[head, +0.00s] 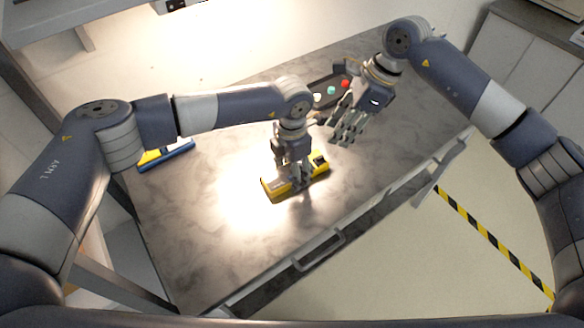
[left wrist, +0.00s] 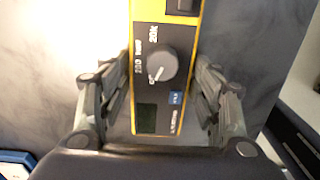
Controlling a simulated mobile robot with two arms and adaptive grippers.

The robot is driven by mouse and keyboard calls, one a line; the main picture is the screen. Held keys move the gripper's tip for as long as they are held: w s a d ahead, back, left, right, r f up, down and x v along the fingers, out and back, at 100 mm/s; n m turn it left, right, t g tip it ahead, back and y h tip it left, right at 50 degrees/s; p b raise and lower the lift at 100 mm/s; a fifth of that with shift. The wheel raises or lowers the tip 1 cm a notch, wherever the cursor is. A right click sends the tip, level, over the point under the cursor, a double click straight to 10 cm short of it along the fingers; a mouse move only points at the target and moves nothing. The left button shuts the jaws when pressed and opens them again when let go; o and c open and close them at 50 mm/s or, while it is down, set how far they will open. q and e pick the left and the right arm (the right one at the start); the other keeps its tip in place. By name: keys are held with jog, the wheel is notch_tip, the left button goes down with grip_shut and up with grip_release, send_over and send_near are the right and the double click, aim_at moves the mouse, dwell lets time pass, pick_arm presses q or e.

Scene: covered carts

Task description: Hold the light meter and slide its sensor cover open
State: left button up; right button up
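The yellow and black light meter (head: 271,190) lies on the marbled cart top. My left gripper (head: 297,182) comes down over its middle. My right gripper (head: 346,128) is open and empty, above and to the right of the meter.
A dark tray (head: 319,84) with white, green and red round pieces stands behind my right gripper. A blue and yellow item (head: 168,153) lies at the cart's left edge. The cart top (head: 225,255) is clear toward the front, where a handle (head: 319,250) sticks out.

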pick_arm(q)
jog(key=c, duration=0.6)
pick_arm(e)
grip_shut()
jog(key=s+d+m+t+y, duration=0.1)
jog(key=s+m, duration=0.3)
jog(key=m, duration=1.1)
jog(key=s+d+m+t+y, duration=0.1)
jog(key=s+d+m, duration=0.3)
jog(key=m, duration=1.1)
jog(key=shift+f+y, duration=0.3)
jog(key=shift+y, duration=0.2)
